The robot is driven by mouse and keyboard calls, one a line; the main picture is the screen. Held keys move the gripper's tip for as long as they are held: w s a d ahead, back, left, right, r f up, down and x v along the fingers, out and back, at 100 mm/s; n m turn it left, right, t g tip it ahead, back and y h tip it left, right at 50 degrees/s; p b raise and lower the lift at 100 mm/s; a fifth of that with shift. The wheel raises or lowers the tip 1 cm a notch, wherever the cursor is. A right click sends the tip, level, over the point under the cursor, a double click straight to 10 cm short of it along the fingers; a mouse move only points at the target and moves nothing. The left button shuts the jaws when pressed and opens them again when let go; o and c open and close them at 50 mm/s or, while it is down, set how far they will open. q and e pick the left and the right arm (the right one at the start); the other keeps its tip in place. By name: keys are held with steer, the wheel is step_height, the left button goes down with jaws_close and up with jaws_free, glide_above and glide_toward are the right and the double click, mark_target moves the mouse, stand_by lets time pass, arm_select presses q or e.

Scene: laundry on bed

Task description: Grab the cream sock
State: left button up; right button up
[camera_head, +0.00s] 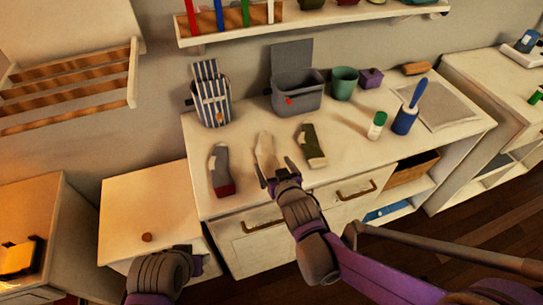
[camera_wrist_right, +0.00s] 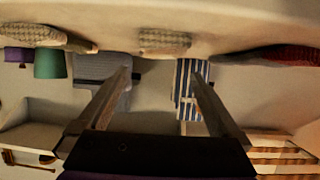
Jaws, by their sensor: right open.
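The cream sock (camera_head: 266,153) lies on the white dresser top between two other socks. It also shows at the top middle of the right wrist view (camera_wrist_right: 165,39). My right gripper (camera_head: 277,173) is at the near end of the cream sock. Its two fingers stand wide apart in the right wrist view (camera_wrist_right: 161,74), with nothing held between them. The sock's near end is partly hidden by the gripper in the head view. My left gripper (camera_head: 188,254) is low at the left, beside the dresser; its fingers are not clear.
A grey sock with a red end (camera_head: 221,170) lies left, and an olive sock (camera_head: 311,147) right. Behind stand a striped bin (camera_head: 213,102), a grey lidded bin (camera_head: 297,93) and a green cup (camera_head: 344,82). A blue holder (camera_head: 405,121) and green-capped bottle (camera_head: 377,125) stand right.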

mark_target(268, 155)
steer(key=x, duration=0.7)
steer(key=shift+w+d+f, duration=0.1)
steer(key=shift+w+f, duration=0.05)
steer(key=shift+f, duration=0.2)
steer(key=c, duration=1)
steer(key=shift+r, duration=0.1)
